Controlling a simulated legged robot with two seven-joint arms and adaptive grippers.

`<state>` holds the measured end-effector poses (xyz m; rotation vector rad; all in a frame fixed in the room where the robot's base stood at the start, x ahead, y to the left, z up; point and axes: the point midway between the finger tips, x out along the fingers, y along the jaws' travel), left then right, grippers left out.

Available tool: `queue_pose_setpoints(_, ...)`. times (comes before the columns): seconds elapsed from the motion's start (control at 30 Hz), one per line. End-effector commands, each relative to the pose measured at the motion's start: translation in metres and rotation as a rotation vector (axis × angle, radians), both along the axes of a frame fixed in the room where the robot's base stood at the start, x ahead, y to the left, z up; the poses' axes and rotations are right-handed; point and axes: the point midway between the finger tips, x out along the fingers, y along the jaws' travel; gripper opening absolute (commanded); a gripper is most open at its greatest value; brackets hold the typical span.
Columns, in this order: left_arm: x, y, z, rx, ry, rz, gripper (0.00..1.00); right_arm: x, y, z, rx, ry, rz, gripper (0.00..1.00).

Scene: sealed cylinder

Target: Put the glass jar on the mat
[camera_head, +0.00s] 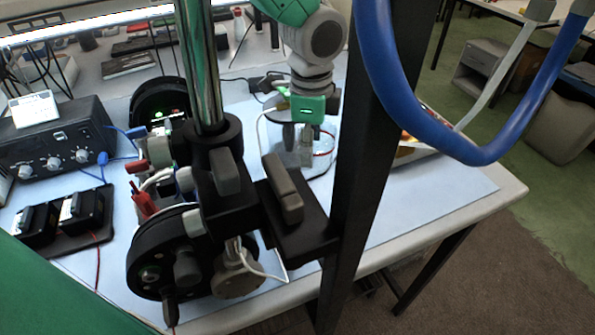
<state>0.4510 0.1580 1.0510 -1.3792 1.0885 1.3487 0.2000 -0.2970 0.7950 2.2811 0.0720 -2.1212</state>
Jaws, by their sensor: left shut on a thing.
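The glass jar (324,160) is a clear, see-through vessel in the upper middle of the head view, behind the black stand. My left gripper (298,146), with a green block above its grey fingers, comes down from above and is shut on the jar. The jar is partly hidden by the fingers and the stand. A pale blue mat-like surface (425,203) covers the table around and below the jar. I cannot tell whether the jar's base touches it. My right gripper is not in view.
A metal column apparatus (207,70) with black discs and a dark upright post (362,150) stand in front of the jar. A blue hose (400,110) curves at upper right. A black control box (55,140) stands left. The surface's right part is clear.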

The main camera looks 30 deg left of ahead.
Motion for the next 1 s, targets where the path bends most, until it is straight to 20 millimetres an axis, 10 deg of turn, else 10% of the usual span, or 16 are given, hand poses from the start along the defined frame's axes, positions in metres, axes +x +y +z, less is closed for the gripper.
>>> queue_pose_setpoints(0.6,0.007,-0.012,-0.084,0.016,0.009,-0.004,0.20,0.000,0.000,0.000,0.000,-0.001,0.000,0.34)
queue_pose_setpoints(1.0,0.007,-0.012,-0.092,0.013,0.006,-0.002,0.20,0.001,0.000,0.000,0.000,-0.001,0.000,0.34)
